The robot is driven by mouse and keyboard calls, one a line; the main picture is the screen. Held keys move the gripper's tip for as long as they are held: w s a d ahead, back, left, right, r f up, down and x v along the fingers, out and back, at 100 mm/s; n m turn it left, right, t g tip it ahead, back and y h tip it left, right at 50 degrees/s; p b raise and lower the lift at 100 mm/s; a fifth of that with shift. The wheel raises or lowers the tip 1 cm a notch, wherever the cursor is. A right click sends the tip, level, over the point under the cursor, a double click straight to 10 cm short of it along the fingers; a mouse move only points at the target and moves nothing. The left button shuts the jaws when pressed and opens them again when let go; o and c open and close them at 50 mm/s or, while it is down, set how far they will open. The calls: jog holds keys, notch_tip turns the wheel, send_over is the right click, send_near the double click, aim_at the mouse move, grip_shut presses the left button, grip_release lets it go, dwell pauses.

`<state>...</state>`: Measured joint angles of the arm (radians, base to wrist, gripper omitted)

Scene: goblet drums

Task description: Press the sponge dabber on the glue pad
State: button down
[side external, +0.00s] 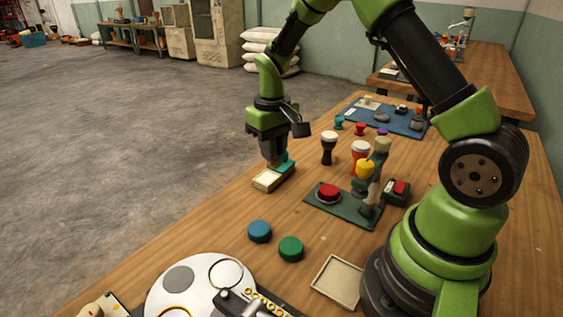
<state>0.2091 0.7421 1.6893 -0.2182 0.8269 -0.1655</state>
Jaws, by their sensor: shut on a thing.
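My gripper (275,163) points down near the left edge of the wooden table. It is shut on a teal sponge dabber (285,166), which is partly hidden by the fingers. The glue pad (267,180) is a shallow, light-coloured tray with a pale surface, directly under the gripper. The dabber is at the far part of the pad and looks to be on it or just above it; I cannot tell whether they touch.
A press stand (345,205) with a red disc and yellow head stands right of the pad. Goblet drums (329,147) stand behind. Blue (259,231) and green (291,248) discs, an empty tray (338,280) and a white round plate (190,285) lie in front. A blue mat (385,117) holds small parts.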

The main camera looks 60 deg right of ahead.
jog(key=shift+w+d+f, duration=0.65)
jog(key=shift+w+f, duration=0.2)
jog(key=shift+f, duration=0.25)
jog(key=shift+w+d+f, duration=0.65)
jog(key=shift+w+f, duration=0.2)
jog(key=shift+f, duration=0.25)
jog(key=shift+w+d+f, duration=0.65)
jog(key=shift+w+f, duration=0.2)
jog(key=shift+f, duration=0.25)
jog(key=shift+f, duration=0.6)
notch_tip(320, 180, up, 7)
dwell(0.6)
jog(key=shift+a+r, duration=0.1)
dwell(0.3)
